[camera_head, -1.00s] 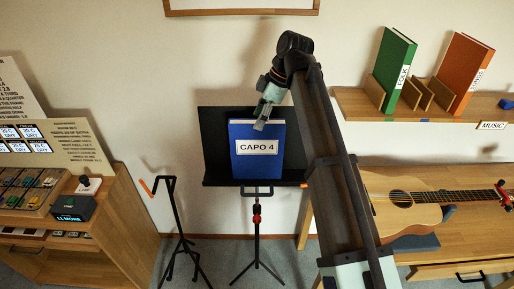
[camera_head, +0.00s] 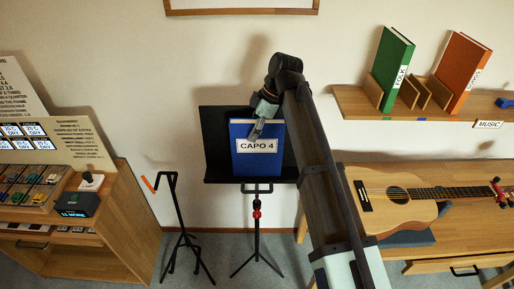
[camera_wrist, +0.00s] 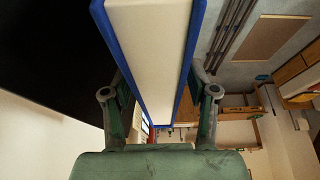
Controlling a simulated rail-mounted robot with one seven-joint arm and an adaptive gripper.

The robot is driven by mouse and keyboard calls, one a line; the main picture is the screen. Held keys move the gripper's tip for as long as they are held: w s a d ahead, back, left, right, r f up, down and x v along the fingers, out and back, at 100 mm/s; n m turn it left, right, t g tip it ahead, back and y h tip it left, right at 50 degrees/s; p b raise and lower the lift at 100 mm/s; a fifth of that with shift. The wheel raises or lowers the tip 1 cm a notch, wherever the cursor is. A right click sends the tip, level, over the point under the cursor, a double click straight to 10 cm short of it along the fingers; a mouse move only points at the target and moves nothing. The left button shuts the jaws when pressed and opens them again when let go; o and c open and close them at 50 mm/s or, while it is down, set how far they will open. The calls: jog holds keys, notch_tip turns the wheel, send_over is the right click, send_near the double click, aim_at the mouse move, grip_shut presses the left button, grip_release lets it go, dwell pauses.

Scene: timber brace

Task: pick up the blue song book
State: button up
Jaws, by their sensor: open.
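The blue song book (camera_head: 262,166), with a white label reading "CAPO 4", stands upright on a black music stand (camera_head: 216,150) in the head view. My gripper (camera_head: 257,134) is at the book's top edge, just above the label. In the wrist view the book's pale page edge and blue covers (camera_wrist: 186,72) run between the two fingers of my gripper (camera_wrist: 160,100). The jaws are open, with one finger on each side of the book. A gap shows beside the fingers, but contact at the tips is hidden.
A green book (camera_head: 396,62) and an orange book (camera_head: 464,70) stand on a wall shelf (camera_head: 358,104). A guitar (camera_head: 400,215) lies on the bench at the right. An empty dark stand (camera_head: 180,215) is left of the music stand. A wooden cabinet (camera_head: 110,235) holds devices.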

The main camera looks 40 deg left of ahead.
jog(key=shift+f, duration=0.25)
dwell(0.4)
grip_shut()
